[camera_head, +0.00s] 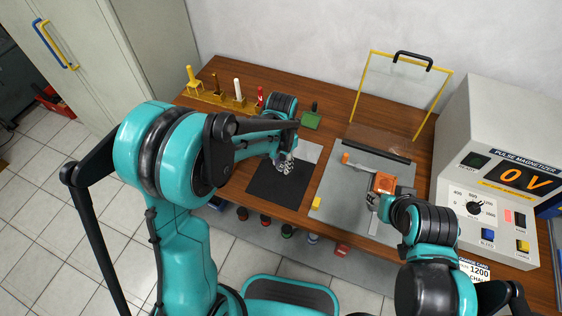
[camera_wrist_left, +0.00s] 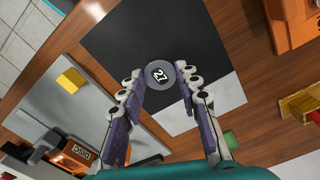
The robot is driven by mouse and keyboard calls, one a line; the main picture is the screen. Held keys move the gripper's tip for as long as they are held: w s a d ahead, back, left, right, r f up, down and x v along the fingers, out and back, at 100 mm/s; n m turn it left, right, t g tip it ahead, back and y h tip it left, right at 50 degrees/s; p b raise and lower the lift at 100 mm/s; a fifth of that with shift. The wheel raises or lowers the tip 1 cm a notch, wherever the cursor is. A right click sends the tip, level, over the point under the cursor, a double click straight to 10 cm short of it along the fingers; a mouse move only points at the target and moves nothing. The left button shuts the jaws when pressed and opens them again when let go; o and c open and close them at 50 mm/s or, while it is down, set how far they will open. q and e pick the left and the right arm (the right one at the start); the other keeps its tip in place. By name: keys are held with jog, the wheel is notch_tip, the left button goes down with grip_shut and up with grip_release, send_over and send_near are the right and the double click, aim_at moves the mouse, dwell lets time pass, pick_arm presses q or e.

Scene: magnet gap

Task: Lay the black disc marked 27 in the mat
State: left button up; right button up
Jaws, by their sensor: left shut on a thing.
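The disc marked 27 (camera_wrist_left: 158,75) is a small dark grey round piece with a white label, face to the camera. My left gripper (camera_wrist_left: 160,73) is shut on it, one fingertip at each side. The black mat (camera_head: 272,194) lies on the wooden bench and shows behind the disc in the left wrist view (camera_wrist_left: 140,35). In the head view the left gripper (camera_head: 284,167) is over the mat's far part; the disc is not clear there. I cannot tell whether the disc touches the mat. My right gripper (camera_head: 374,201) is beside an orange fixture (camera_head: 383,183); its fingers are unclear.
A pale sheet (camera_head: 308,152) borders the mat. A grey plate with a yellow block (camera_head: 316,202) lies to the right, with a clear yellow-framed guard (camera_head: 402,88) behind it. The pulse magnetizer (camera_head: 490,150) reads 0 V. A gold rack (camera_head: 222,98) and green block (camera_head: 311,121) stand behind.

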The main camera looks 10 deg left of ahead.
aim_at(281, 178)
pick_arm(q)
jog(key=shift+a+f, duration=0.1)
jog(key=shift+f+b, duration=2.4)
jog(key=shift+f, duration=0.35)
jog(key=shift+f, duration=0.15)
jog(key=o, duration=1.2)
jog(key=shift+c, duration=0.2)
jog(key=c, duration=0.5)
jog(key=shift+c, duration=0.2)
jog(key=shift+r+p, duration=1.55)
jog(key=shift+r, duration=0.75)
